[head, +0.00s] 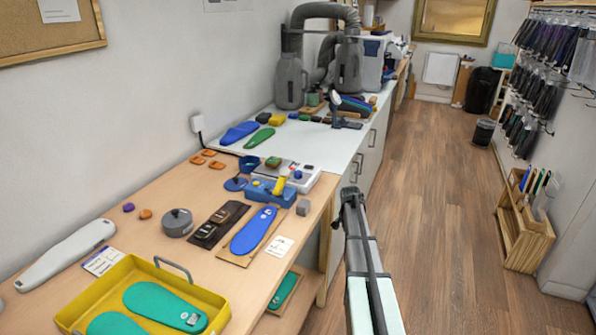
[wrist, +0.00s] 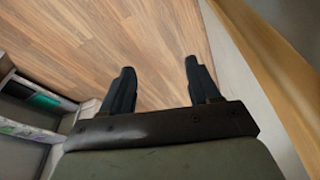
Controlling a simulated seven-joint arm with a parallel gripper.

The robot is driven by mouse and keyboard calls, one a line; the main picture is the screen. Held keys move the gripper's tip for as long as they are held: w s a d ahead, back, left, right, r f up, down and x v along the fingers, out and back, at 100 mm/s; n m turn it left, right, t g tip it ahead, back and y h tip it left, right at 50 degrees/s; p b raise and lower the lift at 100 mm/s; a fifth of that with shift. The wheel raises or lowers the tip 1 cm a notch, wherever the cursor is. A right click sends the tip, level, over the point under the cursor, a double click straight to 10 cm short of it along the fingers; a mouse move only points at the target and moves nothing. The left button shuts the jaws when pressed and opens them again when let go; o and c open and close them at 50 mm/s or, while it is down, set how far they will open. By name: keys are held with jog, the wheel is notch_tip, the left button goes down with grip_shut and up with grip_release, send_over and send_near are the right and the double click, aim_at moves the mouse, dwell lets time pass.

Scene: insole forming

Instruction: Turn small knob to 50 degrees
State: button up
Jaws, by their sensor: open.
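My gripper (head: 350,193) is beyond the table's right edge, over the wooden floor, and apart from everything on the table. In the wrist view its two dark fingers (wrist: 158,70) are spread open with only floor between them. A white device (head: 312,177) with small round blue and red parts stands at the table's far end, left of my gripper. A blue fixture (head: 262,193) with a yellow lever is in front of it. Which part is the small knob is too small to tell, and its angle cannot be read.
The wooden table (head: 150,188) holds a blue insole (head: 253,231), a grey round pot (head: 177,222), a small grey cube (head: 303,207) and a yellow tray (head: 222,313) with green insoles. A white counter (head: 342,143) continues behind.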

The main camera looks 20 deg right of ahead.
aim_at(298, 172)
jog(key=w+d+r+m+h, duration=0.1)
jog(key=w+d+r, duration=0.25)
jog(key=r, duration=0.45)
jog(key=w+d+r+h, duration=0.1)
jog(key=w+d+r, duration=0.2)
jog(key=w+r, duration=0.3)
jog(key=w+a+r, duration=0.1)
jog(key=a+r, duration=0.2)
jog(key=w+a+r+y, duration=0.1)
jog(key=a+r, duration=0.2)
jog(key=r, duration=0.1)
jog(key=w+a+r+m+y, duration=0.1)
jog(key=a+r, duration=0.2)
jog(key=r, duration=0.1)
jog(key=shift+w, duration=0.2)
jog(key=w+a+r+g+y, duration=0.1)
jog(key=w+a+r+y, duration=0.15)
jog(key=a+r, duration=1.1)
jog(key=shift+m, duration=0.3)
jog(key=f, duration=0.5)
jog(key=a+f, duration=0.1)
jog(key=f, duration=0.3)
jog(key=s+a+f, duration=0.1)
jog(key=f, duration=0.4)
jog(key=shift+f, duration=0.35)
jog(key=c, duration=1)
